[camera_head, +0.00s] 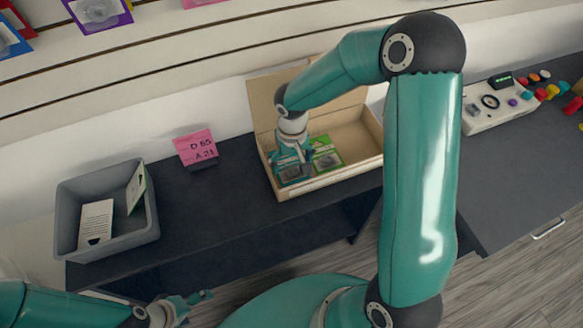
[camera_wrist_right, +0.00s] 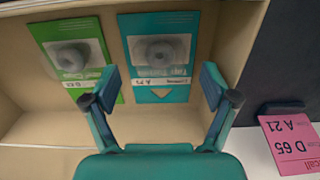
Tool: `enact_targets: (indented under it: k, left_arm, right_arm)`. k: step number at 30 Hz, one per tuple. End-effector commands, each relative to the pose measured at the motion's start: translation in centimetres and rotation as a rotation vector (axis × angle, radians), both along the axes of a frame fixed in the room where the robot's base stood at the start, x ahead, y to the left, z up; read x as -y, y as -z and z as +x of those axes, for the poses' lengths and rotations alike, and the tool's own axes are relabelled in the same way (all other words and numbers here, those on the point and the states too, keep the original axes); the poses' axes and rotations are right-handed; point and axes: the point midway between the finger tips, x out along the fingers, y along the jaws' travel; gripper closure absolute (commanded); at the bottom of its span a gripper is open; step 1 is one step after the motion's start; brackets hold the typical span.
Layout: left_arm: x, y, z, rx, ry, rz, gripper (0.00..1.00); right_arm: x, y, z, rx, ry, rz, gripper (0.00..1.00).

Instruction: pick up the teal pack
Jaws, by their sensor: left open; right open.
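The teal pack (camera_wrist_right: 160,58) lies in the open cardboard box (camera_head: 345,165), beside a green pack (camera_wrist_right: 75,58). In the head view the teal pack (camera_head: 291,173) is at the box's left end, partly behind my right gripper (camera_head: 292,156), with the green pack (camera_head: 327,158) to its right. My right gripper (camera_wrist_right: 160,88) is open in the wrist view, its fingers on either side of the teal pack's lower part in the picture. Nothing is between them; contact cannot be told. My left gripper (camera_head: 192,302) is open at the bottom left, away from the box.
A grey bin (camera_head: 107,246) with two cards stands on the dark table's left end. A pink sign (camera_head: 196,148) reading D 65 and A 21 stands left of the box.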

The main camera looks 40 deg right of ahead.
Motion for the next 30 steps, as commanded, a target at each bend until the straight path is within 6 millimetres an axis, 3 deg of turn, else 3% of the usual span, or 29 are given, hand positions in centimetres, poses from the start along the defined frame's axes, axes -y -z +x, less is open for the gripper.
enact_targets:
  k: [6, 13, 25, 30]
  left_arm:
    - [0.0, -0.2, 0.0, 0.000, 0.000, 0.000, 0.15]
    - [0.0, -0.2, 0.0, 0.000, 0.000, 0.000, 0.15]
    - [0.0, -0.2, 0.0, 0.000, 0.000, 0.000, 0.15]
    - [0.0, -0.2, 0.0, 0.000, 0.000, 0.000, 0.15]
  right_arm:
    - [0.0, 2.4, -0.1, -0.001, 0.001, 0.000, 0.15]
    - [0.0, 2.5, -0.1, 0.000, 0.000, 0.000, 0.15]
    - [0.0, 2.5, -0.1, 0.000, 0.000, 0.000, 0.80]
    - [0.0, 2.5, 0.0, 0.000, 0.000, 0.000, 0.80]
